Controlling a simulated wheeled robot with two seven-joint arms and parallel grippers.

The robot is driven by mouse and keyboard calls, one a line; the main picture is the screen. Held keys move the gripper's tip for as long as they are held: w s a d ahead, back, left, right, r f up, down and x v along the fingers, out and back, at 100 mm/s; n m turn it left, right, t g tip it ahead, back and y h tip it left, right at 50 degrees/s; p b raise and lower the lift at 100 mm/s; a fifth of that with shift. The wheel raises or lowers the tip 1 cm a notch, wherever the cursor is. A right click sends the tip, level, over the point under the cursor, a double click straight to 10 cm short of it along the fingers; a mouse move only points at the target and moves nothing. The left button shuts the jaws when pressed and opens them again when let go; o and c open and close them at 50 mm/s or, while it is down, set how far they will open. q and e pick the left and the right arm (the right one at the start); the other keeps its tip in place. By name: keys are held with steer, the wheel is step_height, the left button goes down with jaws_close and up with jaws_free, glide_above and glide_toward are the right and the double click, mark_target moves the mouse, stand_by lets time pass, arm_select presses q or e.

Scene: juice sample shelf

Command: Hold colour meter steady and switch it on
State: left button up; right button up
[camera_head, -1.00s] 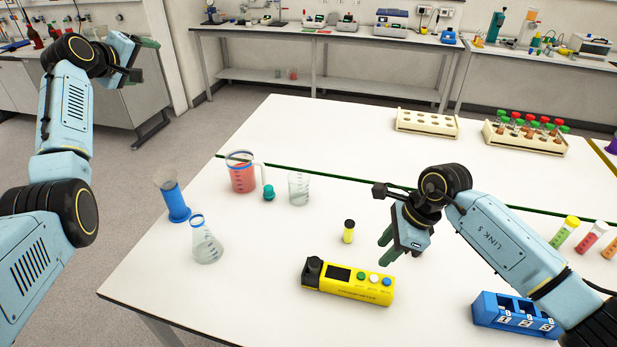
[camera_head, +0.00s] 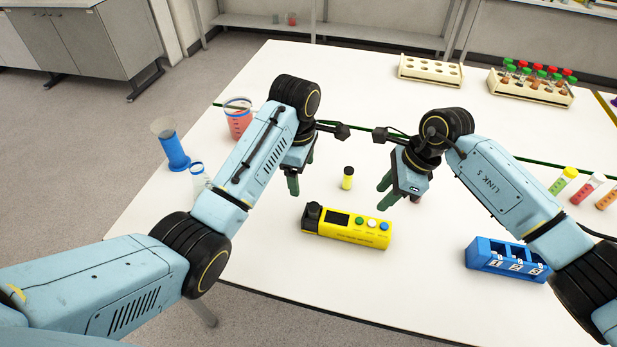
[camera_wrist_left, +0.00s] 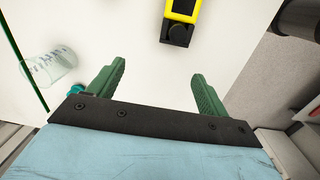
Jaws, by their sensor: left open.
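My left gripper (camera_head: 299,178) is open and empty, above and behind the meter's left end. In the left wrist view, the gripper (camera_wrist_left: 158,70) has its green fingers spread, and the meter's black end (camera_wrist_left: 179,32) shows beyond and between them, not touched. My right gripper (camera_head: 398,196) hangs behind the meter's right end, its green fingers apart and empty.
A small yellow vial with a black cap (camera_head: 347,178) stands behind the meter, between the grippers. A blue numbered rack (camera_head: 505,258) is at right. A red-filled beaker (camera_head: 238,120) and blue cylinder (camera_head: 170,145) stand left. The table front of the meter is clear.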

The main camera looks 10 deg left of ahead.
mark_target(308, 215)
arm_select(q)
steer(key=shift+s+d+f+n+g, duration=0.25)
steer(key=shift+s+d+n+g, duration=0.05)
steer(key=shift+s+d, duration=0.65)
steer(key=shift+s+f, duration=0.1)
steer(key=shift+f, duration=0.25)
step_height(308, 215, down, 13)
steer(key=shift+r, duration=0.2)
steer(key=c, duration=1.2)
steer(key=shift+c, duration=0.5)
arm_select(e)
jaws_close()
